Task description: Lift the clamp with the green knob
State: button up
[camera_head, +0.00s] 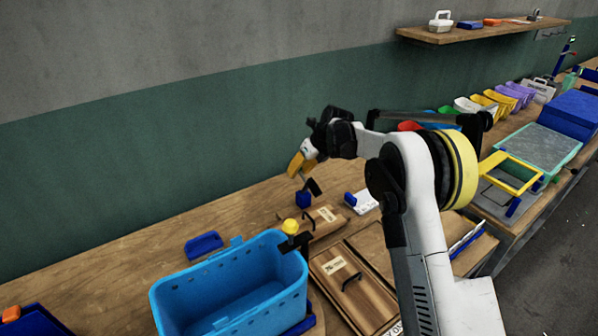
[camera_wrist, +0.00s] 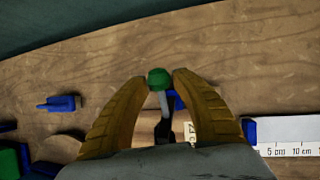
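The green knob (camera_wrist: 159,78) shows in the wrist view between the two yellow fingertips of my gripper (camera_wrist: 160,77). The fingertips lean in on either side and appear to press on the knob. A grey stem and a black lever (camera_wrist: 163,129) run down from the knob, partly hidden behind my gripper. In the head view my gripper (camera_head: 300,168) points down over the table, with a blue clamp part (camera_head: 303,199) just below it. The green knob is hidden there. I cannot tell whether the clamp touches the table.
A blue basket (camera_head: 230,290) stands in front, with a yellow-knobbed clamp (camera_head: 291,227) by its rim. A blue block (camera_head: 203,245) lies behind the basket. A white ruler plate (camera_wrist: 290,133) is at right.

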jog(key=v, duration=1.2)
jog(key=s+d+r+n+t+h+b, duration=0.1)
jog(key=s+d+r+n, duration=0.2)
jog(key=s+n, duration=0.3)
jog(key=s+d+r+n+h+b, duration=0.1)
jog(key=s+d+r+n, duration=0.2)
jog(key=s, duration=0.6)
jog(key=s+d+r+n+t+h+b, duration=0.1)
jog(key=s+d+r+n, duration=0.15)
jog(key=s+n, duration=0.4)
jog(key=s+d+f+n, duration=0.2)
jog(key=s+f+n, duration=0.1)
jog(key=s, duration=0.4)
jog(key=s+d+f+n+t+h+b, duration=0.1)
jog(key=s+d+f+n, duration=0.1)
jog(key=s+n, duration=0.3)
jog(key=s+d+f+n+t+h+b, duration=0.1)
jog(key=s+d+f+n, duration=0.1)
jog(key=s+f+n, duration=0.3)
jog(key=s, duration=0.4)
jog(key=shift+d, duration=0.2)
